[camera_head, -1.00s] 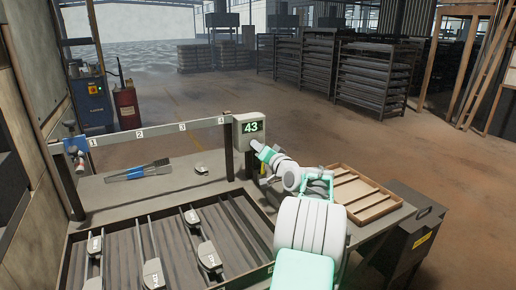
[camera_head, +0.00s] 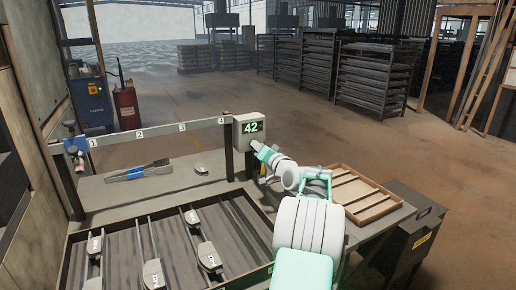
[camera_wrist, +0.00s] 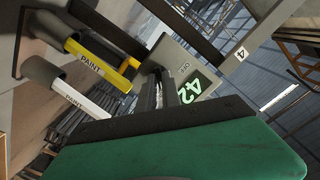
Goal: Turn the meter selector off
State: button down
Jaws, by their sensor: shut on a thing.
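The meter (camera_head: 248,122) is a grey box at the right end of the numbered rail, and its green display reads 42. It also shows tilted in the wrist view (camera_wrist: 172,50), with the display partly behind my gripper. My gripper (camera_head: 257,147) is at the lower front of the meter. In the wrist view my gripper's fingers (camera_wrist: 166,88) reach the meter's face beside the display, closed on a small part there. This part is the selector by its place; it is hidden between the fingers, so its setting cannot be seen.
A yellow paint marker (camera_wrist: 95,53) and a white one (camera_wrist: 85,102) sit in holders close beside my gripper. The rail (camera_head: 160,131) runs left from the meter. A rack with brake shoes (camera_head: 153,272), a brush (camera_head: 140,171) and a wooden tray (camera_head: 364,195) lie on the bench.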

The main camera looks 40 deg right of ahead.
jog(key=shift+f+b, duration=0.2)
jog(key=shift+b, duration=0.4)
jog(key=shift+a+n+b, duration=0.1)
jog(key=shift+n+b, duration=7.8)
jog(key=shift+b, duration=0.65)
jog(key=shift+r, duration=0.1)
jog(key=c, duration=1.8)
grip_release()
